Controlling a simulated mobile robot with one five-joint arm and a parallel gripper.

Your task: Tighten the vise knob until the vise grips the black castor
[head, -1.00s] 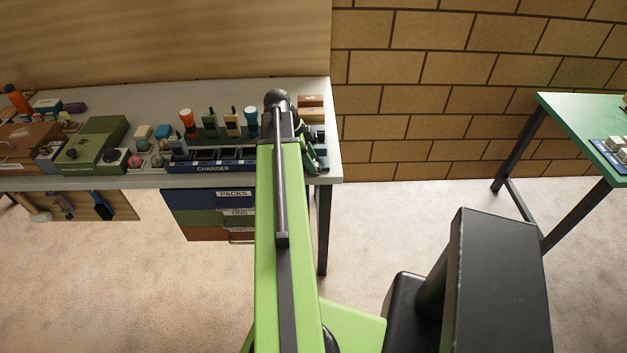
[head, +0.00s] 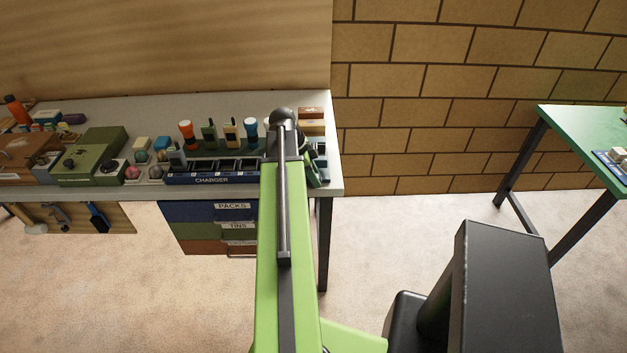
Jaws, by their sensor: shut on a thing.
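My arm reaches over the right end of the grey workbench (head: 110,104), and its upper link covers part of that end. My gripper is hidden behind the arm, so its jaws and anything between them do not show. A dark green and black shape (head: 313,170) shows just right of my arm at the bench's right end. It is mostly covered, and I cannot tell whether it is the vise. I cannot make out the vise knob or the black castor.
A blue charger tray (head: 212,180) sits left of my arm, with several upright tools behind it. A green box (head: 95,150) stands farther left. Drawers (head: 190,212) and hanging tools (head: 98,217) are below. A green table (head: 585,130) stands right, with open floor between.

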